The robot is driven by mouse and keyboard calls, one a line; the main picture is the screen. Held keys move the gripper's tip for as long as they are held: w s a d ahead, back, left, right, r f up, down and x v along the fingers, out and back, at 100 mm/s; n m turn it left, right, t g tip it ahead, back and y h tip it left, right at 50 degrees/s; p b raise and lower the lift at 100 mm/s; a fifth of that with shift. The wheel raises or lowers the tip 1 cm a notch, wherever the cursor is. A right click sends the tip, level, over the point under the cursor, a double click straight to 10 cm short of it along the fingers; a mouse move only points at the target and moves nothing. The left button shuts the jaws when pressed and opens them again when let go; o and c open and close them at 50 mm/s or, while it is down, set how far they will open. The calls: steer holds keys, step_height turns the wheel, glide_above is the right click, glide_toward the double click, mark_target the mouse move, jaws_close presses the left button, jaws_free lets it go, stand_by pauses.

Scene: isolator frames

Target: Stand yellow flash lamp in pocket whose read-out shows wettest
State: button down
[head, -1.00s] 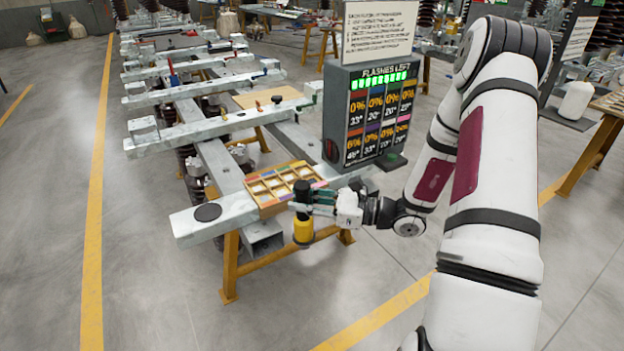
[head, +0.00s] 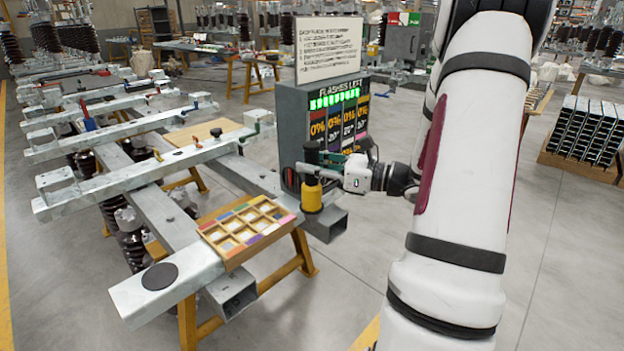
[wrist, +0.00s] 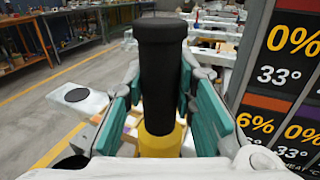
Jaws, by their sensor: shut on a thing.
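The yellow flash lamp (head: 312,198) has a yellow lower body and a black upper part. My gripper (head: 326,160) is shut on its black part and holds it upright in the air, right of the tray and in front of the read-out board. The wrist view shows the lamp (wrist: 160,145) between teal finger pads. The wooden pocket tray (head: 266,242) has coloured tabs and lies on the grey beam. The read-out board (head: 291,105) is partly hidden by my gripper. The wrist view shows its panel (wrist: 290,85) close by, with 0%, 6% and 0% legible.
A black disc (head: 160,276) lies on the beam's near left end. A written sign (head: 328,48) stands above the board. Grey beams and yellow trestle legs (head: 305,252) surround the tray. Open floor lies at front right.

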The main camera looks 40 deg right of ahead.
steer(key=w+a+f+b, duration=0.2)
steer(key=w+f, duration=0.2)
steer(key=w, duration=0.7)
steer(key=shift+w+f, duration=0.2)
steer(key=shift+f+b, duration=0.15)
steer(key=shift+b, duration=0.2)
steer(key=c, duration=1.3)
jaws_free()
steer(key=shift+a, duration=0.1)
steer(key=shift+c, duration=0.2)
